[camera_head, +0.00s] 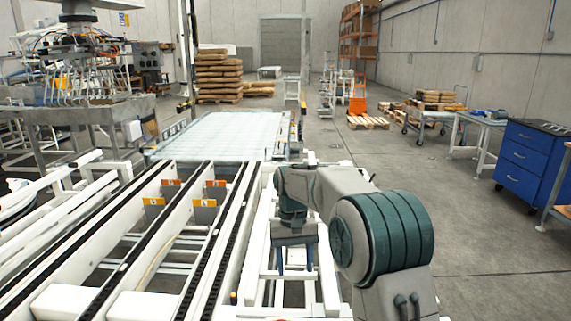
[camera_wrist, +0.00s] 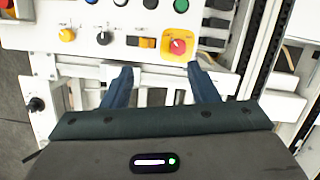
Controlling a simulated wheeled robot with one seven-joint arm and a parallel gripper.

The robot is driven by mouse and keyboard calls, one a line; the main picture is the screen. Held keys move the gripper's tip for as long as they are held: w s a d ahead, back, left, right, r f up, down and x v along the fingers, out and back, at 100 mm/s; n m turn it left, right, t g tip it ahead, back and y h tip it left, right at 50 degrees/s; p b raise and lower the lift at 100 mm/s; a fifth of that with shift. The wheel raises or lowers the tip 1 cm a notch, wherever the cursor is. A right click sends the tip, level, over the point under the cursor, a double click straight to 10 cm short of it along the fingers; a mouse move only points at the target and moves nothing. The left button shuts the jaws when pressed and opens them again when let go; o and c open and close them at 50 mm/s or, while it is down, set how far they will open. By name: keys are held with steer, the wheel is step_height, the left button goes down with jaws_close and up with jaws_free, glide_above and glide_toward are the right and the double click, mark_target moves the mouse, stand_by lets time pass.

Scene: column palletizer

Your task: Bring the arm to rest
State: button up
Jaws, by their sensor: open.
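My gripper (camera_head: 295,258) hangs below my bent grey and teal arm at the right side of the conveyor (camera_head: 235,240), with its fingers pointing down. In the wrist view my gripper (camera_wrist: 160,87) shows two blue fingers spread apart with nothing between them. Beyond the fingertips is a white control panel (camera_wrist: 45,38) with coloured knobs and buttons. A red emergency stop on a yellow plate (camera_wrist: 178,46) sits close to the right fingertip. I cannot tell whether the fingers touch the panel.
A roller table (camera_head: 225,135) lies beyond the conveyor. Stacked brown sacks (camera_head: 218,75) stand at the back. A blue drawer cabinet (camera_head: 535,160) and a workbench (camera_head: 480,120) stand at the right. The grey floor (camera_head: 465,235) right of my arm is clear.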

steer(key=s+d+r+m+t, duration=0.1)
steer(key=s+d+r+t, duration=0.2)
steer(key=s, duration=0.4)
steer(key=s+d+r, duration=0.3)
steer(key=s+d, duration=0.2)
steer(key=s, duration=0.1)
steer(key=s+d+f+t, duration=0.1)
steer(key=s+d+f, duration=0.1)
steer(key=s, duration=0.4)
steer(key=s+d+f+m+t, duration=0.1)
steer(key=s+d+f, duration=0.1)
steer(key=s, duration=0.5)
steer(key=shift+s+d+t+y+p, duration=0.2)
steer(key=shift+d+t+y+p, duration=0.1)
steer(key=shift+d+p, duration=0.1)
steer(key=shift+c, duration=0.3)
